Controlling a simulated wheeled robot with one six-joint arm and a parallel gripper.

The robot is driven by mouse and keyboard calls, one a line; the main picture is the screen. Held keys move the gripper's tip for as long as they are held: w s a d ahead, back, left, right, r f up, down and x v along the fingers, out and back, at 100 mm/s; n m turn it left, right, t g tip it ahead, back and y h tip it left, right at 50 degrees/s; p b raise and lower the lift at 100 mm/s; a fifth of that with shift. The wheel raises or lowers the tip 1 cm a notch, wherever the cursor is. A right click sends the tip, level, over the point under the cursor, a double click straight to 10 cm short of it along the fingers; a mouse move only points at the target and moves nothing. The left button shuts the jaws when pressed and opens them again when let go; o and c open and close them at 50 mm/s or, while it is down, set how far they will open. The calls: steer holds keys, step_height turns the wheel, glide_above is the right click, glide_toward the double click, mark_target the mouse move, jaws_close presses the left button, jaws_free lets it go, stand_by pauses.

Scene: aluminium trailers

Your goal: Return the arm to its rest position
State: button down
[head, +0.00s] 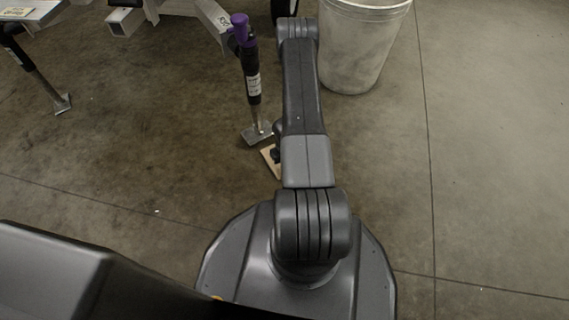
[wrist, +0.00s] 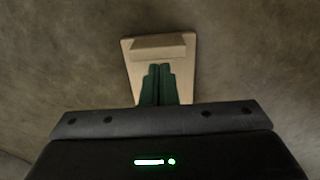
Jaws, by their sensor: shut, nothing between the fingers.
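My arm (head: 303,90) stretches forward from my base in the head view, towards the trailers. My gripper (wrist: 158,68) shows in the wrist view with its two dark green fingers together and nothing between them. In the head view my gripper is hidden behind the arm. Beyond and below the fingers, a light wooden block with a raised strip (wrist: 160,46) lies on the concrete floor. A small part of the wooden block shows in the head view (head: 270,158), beside the arm. I cannot tell how far the fingertips are above it.
A trailer jack with a purple top (head: 247,75) stands on a metal foot just left of my arm. A pale bin (head: 362,45) stands close on the right. Trailer frames (head: 180,8) and another jack (head: 40,75) are at the upper left. The floor at right is clear.

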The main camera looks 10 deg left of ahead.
step_height(320, 180, up, 8)
steer(key=p, duration=0.4)
